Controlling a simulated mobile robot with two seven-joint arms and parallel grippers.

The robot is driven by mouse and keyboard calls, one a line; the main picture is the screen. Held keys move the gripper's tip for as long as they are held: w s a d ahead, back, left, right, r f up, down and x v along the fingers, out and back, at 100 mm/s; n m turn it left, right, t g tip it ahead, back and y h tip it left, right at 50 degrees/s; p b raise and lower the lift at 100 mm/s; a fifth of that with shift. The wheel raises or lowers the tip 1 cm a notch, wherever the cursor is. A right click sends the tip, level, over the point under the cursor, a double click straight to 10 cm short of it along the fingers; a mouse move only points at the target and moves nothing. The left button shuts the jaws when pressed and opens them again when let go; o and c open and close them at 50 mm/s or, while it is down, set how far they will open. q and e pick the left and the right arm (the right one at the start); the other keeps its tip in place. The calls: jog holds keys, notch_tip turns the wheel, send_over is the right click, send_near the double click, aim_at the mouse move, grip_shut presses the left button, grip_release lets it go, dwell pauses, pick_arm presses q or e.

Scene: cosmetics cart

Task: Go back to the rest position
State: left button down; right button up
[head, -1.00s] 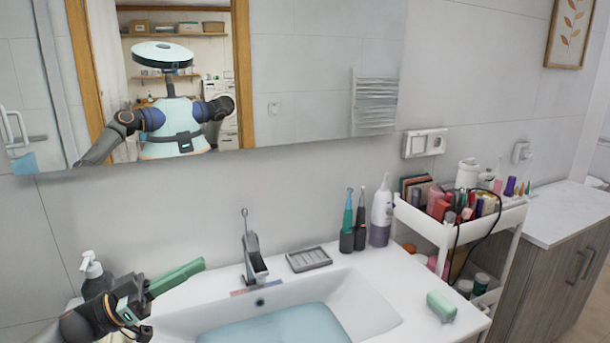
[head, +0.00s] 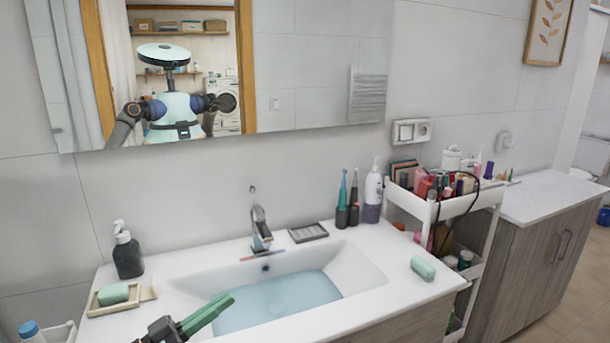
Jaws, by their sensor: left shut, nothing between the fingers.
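My left gripper (head: 226,301) shows at the bottom of the head view, in front of the basin's near left side. Its long green fingers are shut together with nothing between them and point up and to the right. Only the hand and fingers show; the rest of the arm is below the frame. My right gripper is not in view directly. My reflection (head: 173,115) shows in the mirror, with dark arms held at the sides.
The white sink (head: 362,290) holds bluish water. A soap dish (head: 93,305) with green soap and a dark pump bottle (head: 127,255) stand left. Another green bar (head: 423,268) lies on the right counter. A loaded white cart (head: 399,188) stands beside a cabinet (head: 560,200).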

pick_arm(q)
jog(key=s+d+f+n+t+y, duration=0.1)
jog(key=s+d+f+n+y, duration=0.25)
jog(key=f, duration=0.55)
jog(key=s+f+n+t+y, duration=0.2)
jog(key=s+f+n+y, duration=0.15)
jog(key=f+y, duration=0.4)
jog(key=s+a+f+g+y, duration=0.2)
jog(key=s+f+g, duration=0.1)
jog(key=s+f, duration=0.5)
jog(key=s+a+f+g+y+b, duration=0.1)
jog(key=s+a+f+g+y, duration=0.1)
jog(key=s+f, duration=0.6)
jog(key=s+g, duration=0.1)
jog(key=s, duration=0.2)
jog(key=shift+a+f, duration=0.35)
jog(key=shift+f, duration=0.05)
